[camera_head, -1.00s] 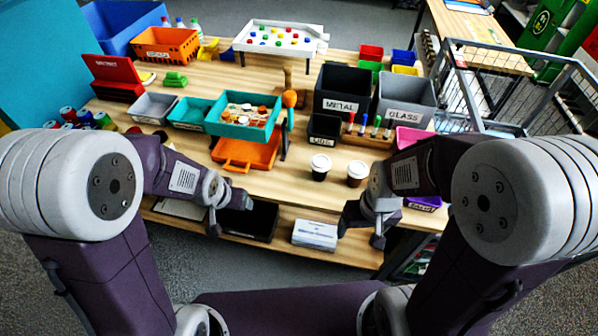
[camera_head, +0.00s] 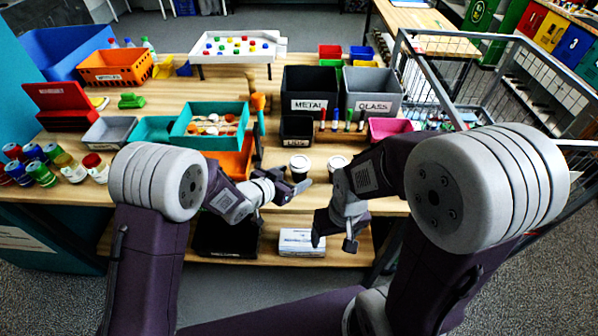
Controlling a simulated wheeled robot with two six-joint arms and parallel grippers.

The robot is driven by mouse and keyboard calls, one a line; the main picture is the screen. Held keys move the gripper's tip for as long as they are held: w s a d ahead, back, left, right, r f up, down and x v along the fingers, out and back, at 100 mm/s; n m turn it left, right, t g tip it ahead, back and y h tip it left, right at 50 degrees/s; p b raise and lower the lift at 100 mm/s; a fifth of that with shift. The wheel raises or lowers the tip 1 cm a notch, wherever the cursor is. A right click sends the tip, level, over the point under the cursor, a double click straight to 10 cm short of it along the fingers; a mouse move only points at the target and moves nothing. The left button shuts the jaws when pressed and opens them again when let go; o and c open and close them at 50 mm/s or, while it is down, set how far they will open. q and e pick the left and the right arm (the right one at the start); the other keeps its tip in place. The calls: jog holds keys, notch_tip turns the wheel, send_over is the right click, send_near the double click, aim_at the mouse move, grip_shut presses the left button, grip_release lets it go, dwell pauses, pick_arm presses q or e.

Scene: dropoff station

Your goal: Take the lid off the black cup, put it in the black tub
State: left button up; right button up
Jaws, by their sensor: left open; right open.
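The black cup (camera_head: 299,169) with a white lid (camera_head: 299,160) stands upright on the wooden table, right of centre. The lid is on the cup. The black tub (camera_head: 297,130), labelled LIDS, stands just behind the cup. My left gripper (camera_head: 296,183) is open and empty, just in front of and slightly left of the black cup in the picture; whether it touches the cup I cannot tell. It hides the cup's lower part. My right gripper (camera_head: 334,240) is open and empty, lower in the picture, by the table's front edge.
A second cup with a pale lid (camera_head: 338,161) stands right of the black cup, close to my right arm. Large METAL (camera_head: 309,104) and GLASS (camera_head: 373,107) bins stand behind. An orange tray (camera_head: 232,164) lies left. A metal cage (camera_head: 480,80) is at right.

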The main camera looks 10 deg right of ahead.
aim_at(295, 174)
pick_arm(q)
jog(key=x, duration=0.5)
jog(key=shift+w+a+f, duration=0.1)
jog(key=shift+w, duration=0.25)
jog(key=shift+c, duration=0.5)
jog(key=c, duration=1.3)
